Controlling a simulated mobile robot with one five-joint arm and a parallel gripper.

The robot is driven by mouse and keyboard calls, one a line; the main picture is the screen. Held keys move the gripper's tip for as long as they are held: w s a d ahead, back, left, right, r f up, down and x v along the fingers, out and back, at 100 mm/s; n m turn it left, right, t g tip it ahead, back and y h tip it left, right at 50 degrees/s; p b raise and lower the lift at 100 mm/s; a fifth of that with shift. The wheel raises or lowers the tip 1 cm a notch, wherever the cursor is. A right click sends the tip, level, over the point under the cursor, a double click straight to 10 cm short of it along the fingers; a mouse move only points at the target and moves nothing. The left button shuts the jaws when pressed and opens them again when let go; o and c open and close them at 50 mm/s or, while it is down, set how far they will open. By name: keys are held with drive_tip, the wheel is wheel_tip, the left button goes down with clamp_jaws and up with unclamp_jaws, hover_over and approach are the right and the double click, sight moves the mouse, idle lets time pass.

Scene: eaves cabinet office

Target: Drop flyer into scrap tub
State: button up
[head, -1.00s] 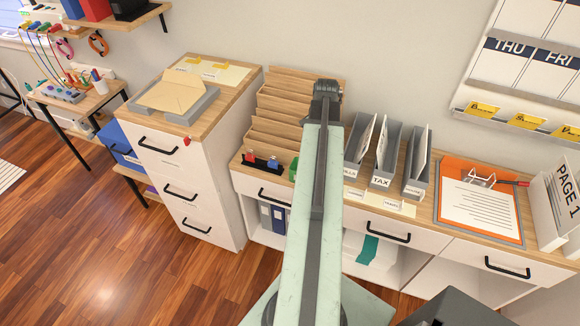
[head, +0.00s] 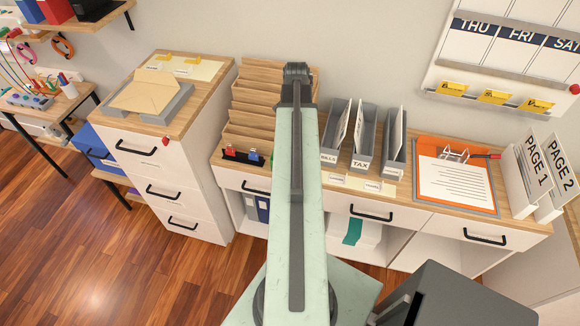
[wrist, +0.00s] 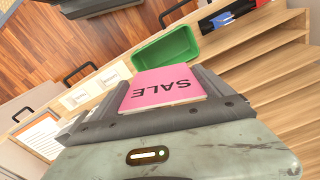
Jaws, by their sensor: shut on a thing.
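The flyer (wrist: 168,88) is a pink sheet marked SALE, seen in the wrist view. My gripper (wrist: 163,92) is shut on it, with dark fingers at its left and right sides. The scrap tub looks to be the green open tub (wrist: 166,58), just beyond the flyer's far edge in the wrist view. The flyer covers part of the tub's near side; the visible inside looks empty. In the head view my gripper (head: 297,75) is at the arm's far end, over the wooden stepped rack, and the arm hides the tub and flyer.
The stepped wooden rack (head: 255,115) stands beside the tub. Grey file holders (head: 365,140) stand right of the arm. An orange clipboard (head: 455,150) and white PAGE binders (head: 530,180) are farther right. A taller drawer cabinet (head: 150,150) stands left.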

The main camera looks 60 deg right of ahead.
wheel_tip(320, 180, down, 4)
drive_tip(key=b, duration=0.3)
drive_tip(key=shift+f, duration=0.2)
drive_tip(key=o, duration=1)
drive_tip(key=shift+o, duration=0.2)
drive_tip(key=shift+r, duration=0.1)
wheel_tip(320, 180, up, 8)
drive_tip(key=p, duration=0.7)
drive_tip(key=shift+f, duration=0.2)
